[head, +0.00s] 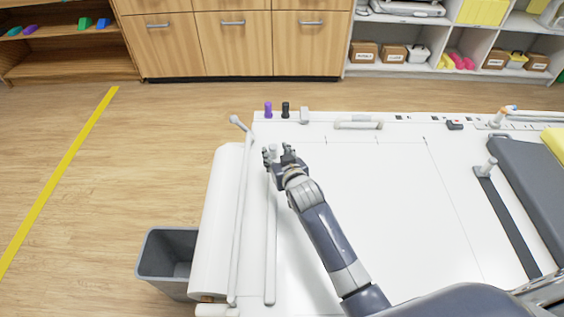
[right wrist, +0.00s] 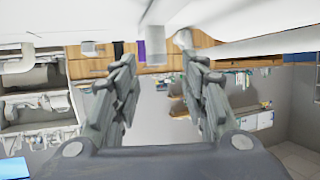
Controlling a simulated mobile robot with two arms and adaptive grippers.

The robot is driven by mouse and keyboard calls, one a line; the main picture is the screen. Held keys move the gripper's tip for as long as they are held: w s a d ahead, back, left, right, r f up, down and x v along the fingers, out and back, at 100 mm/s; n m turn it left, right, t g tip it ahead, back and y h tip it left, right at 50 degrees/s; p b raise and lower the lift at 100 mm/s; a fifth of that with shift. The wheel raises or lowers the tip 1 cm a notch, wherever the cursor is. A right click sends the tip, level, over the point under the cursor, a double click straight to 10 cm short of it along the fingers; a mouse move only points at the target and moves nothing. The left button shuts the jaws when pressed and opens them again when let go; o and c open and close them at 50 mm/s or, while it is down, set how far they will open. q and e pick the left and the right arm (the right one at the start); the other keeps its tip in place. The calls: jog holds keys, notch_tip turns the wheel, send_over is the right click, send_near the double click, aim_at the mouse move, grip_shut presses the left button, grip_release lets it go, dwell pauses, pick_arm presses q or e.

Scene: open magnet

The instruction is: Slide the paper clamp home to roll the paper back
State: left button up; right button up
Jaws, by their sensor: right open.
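The white worktable (head: 390,220) has a long pale bar with an upright knob, which looks like the paper clamp (head: 270,250), lying along its left part. My right gripper (head: 279,153) is open at the bar's far end, close to the knob. In the right wrist view, the picture is upside down; a pale knob (right wrist: 155,42) shows between the open fingertips (right wrist: 157,60), with no clear contact. A white paper roll (head: 216,225) lies along the table's left edge, with another pale rod (head: 241,200) beside it. My left gripper is out of view.
Purple (head: 268,108) and black (head: 285,109) markers stand at the far edge. A grey bin (head: 165,255) is on the floor left of the roll. A dark strip with a knob (head: 510,220) and a dark pad (head: 535,185) lie right. The middle is clear except for my right arm.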

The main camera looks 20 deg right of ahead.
jog(key=v, duration=0.5)
jog(key=shift+s+r, duration=0.15)
jog(key=shift+s, duration=0.15)
jog(key=shift+a, duration=0.1)
